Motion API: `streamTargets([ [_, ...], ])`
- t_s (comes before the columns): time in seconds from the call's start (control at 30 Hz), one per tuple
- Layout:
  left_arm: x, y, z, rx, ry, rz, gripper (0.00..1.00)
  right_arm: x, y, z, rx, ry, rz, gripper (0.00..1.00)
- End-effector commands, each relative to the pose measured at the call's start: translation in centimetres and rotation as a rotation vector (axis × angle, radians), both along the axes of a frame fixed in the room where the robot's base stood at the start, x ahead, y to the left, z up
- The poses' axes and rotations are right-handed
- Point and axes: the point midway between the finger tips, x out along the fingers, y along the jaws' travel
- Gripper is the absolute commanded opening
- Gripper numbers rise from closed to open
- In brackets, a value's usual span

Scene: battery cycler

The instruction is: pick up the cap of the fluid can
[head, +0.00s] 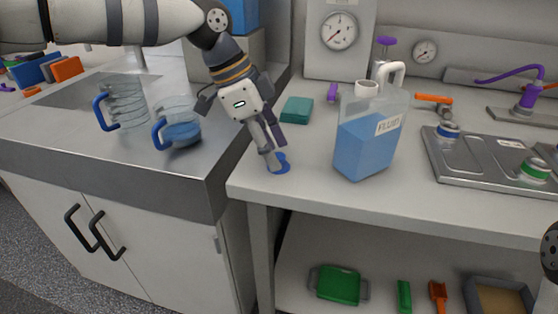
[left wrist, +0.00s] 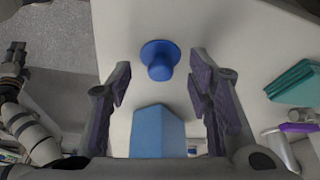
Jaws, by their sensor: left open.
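The blue cap (head: 282,164) lies on the white bench top near its front left corner. In the left wrist view the cap (left wrist: 160,60) shows as a round flange with a knob, ahead of the fingertips. The fluid can (head: 368,140), clear with blue liquid and a "FLUID" label, stands upright to the right of the cap, its white spout uncovered. My left gripper (head: 274,148) points down over the cap and partly hides it. In the left wrist view my left gripper (left wrist: 160,80) is open, with nothing between its fingers.
Two jugs with blue handles (head: 125,105) (head: 180,125) stand on the lower counter at left. A teal block (head: 297,110) lies behind the cap. A metal plate with fittings (head: 480,168) is at right. A shelf below holds a green container (head: 338,284).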

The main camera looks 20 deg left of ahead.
Motion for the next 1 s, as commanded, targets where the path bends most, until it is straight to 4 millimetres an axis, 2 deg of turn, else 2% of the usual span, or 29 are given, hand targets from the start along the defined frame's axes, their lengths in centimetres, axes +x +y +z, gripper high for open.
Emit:
streamTargets([
  [0.1,0.1,-0.5,-1.0,-0.001,0.000,-0.002,0.47,-0.1,0.0,-0.1,0.000,0.002,0.000,0.30],
  [0.3,0.1,-0.5,-1.0,0.000,-0.002,-0.001,0.44,0.0,0.0,-0.1,0.000,0.001,0.000,0.30],
  [0.47,0.1,-0.5,-1.0,-0.001,-0.002,-0.001,0.08,0.0,0.0,-0.1,0.000,0.001,0.000,0.30],
  [0.5,0.1,-0.5,-1.0,-0.001,-0.002,-0.001,0.05,0.0,0.0,-0.1,0.000,0.001,0.000,0.30],
  [0.6,0.1,-0.5,-1.0,0.000,-0.001,-0.001,0.02,0.0,0.0,-0.1,0.000,0.002,0.000,0.30],
  [0.83,0.1,-0.5,-0.9,0.000,-0.001,-0.001,0.02,0.0,0.0,-0.1,0.000,0.002,0.000,0.30],
  [0.93,0.2,-0.4,0.0,0.001,-0.002,0.000,0.02,0.0,0.0,0.0,0.000,0.000,0.000,0.30],
  [1.0,0.2,-0.4,1.3,0.000,-0.005,0.001,0.02,0.1,0.0,0.0,0.000,-0.002,0.000,0.30],
])
